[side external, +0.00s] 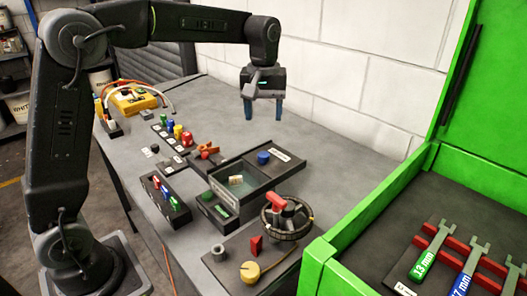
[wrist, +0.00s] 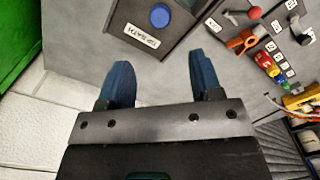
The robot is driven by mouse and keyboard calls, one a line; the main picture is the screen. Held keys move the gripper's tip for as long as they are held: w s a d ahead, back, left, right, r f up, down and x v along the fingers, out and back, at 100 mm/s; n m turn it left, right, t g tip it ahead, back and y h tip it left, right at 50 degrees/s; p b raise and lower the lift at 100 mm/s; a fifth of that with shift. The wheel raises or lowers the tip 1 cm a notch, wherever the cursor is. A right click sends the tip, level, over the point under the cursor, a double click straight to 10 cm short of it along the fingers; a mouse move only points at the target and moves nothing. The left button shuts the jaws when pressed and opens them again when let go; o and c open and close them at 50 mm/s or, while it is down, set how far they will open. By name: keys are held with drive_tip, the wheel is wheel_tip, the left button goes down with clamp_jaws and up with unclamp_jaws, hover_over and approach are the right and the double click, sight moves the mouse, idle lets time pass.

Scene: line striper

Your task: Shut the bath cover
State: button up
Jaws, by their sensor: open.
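The cover lies behind and right of the bath opening, which is uncovered. In the wrist view the cover (wrist: 190,18) shows its blue knob (wrist: 160,15) and a label reading "TIP BATH" (wrist: 141,36). My gripper (side external: 264,114) is open and empty, above the bench behind the cover; its blue fingers also show in the wrist view (wrist: 158,70).
A round wheel fixture (side external: 287,216) with a red handle stands in front of the cover. Colored pieces (side external: 178,131) and an orange-red clamp (side external: 205,149) sit left. A green toolbox (side external: 345,225) with wrenches is at right. A white wall (side external: 345,75) rises behind the bench.

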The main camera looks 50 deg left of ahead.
sight(263, 154)
wheel_tip(263, 154, down, 11)
drive_tip(key=shift+f, duration=0.15)
idle(0.4)
clamp_jaws()
idle(0.3)
